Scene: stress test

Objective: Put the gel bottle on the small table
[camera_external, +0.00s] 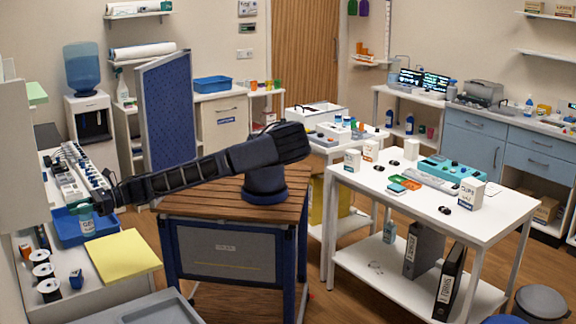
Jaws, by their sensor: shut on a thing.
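My gripper (84,207) is at the far left, at the end of my arm stretched out to the left. It is shut on a small clear bottle (87,224) with a pale label, which looks like the gel bottle. The bottle is upright, over or in a blue tray (70,240) on the left counter; I cannot tell whether it touches the tray. The fingers are small and dark and partly cover its top. A small white table (320,147) stands behind my base, right of centre, with a white box and several small items on it.
A blue pegboard panel (167,115) stands upright behind my arm. A larger white table (400,213) at right holds boxes and a teal device.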

